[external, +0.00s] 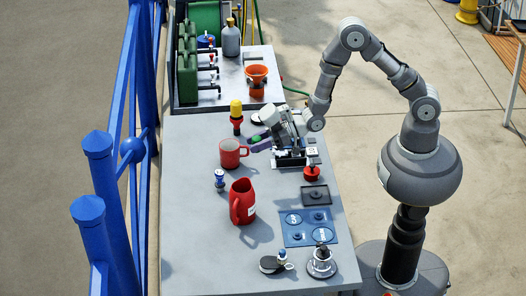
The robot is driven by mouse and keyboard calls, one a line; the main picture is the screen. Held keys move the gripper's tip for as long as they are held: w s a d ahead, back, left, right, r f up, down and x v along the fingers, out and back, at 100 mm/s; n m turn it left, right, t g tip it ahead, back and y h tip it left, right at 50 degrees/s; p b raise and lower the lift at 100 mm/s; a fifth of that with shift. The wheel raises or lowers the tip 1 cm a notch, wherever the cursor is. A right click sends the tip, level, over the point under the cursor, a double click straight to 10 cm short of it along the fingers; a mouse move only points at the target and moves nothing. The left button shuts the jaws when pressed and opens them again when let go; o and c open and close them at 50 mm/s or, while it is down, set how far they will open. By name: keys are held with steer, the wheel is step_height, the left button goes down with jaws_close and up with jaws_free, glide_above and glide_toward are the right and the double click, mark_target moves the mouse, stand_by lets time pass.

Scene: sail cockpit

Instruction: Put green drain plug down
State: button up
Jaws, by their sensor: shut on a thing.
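My gripper (254,143) is over the middle of the grey table, just right of the red mug. It is shut on a small green thing, apparently the green drain plug (256,138), which shows only as a small patch between the jaws. The plug appears to be above the table top, but its exact height is hard to tell. Most of the plug is hidden by the gripper.
A red mug (232,153), a yellow and red item (236,113) and a red jug (242,203) stand nearby. A blue marked tray (293,240) and a dark square plate (307,191) lie at front right. Bare table (190,225) is at front left.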

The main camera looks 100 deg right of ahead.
steer(key=s+f+m+h+b, duration=0.1)
steer(key=s+f+b, duration=0.3)
steer(key=s, duration=0.8)
steer(key=shift+f+m+h+b, duration=0.35)
steer(key=shift+f+h, duration=0.25)
steer(key=shift+f, duration=0.25)
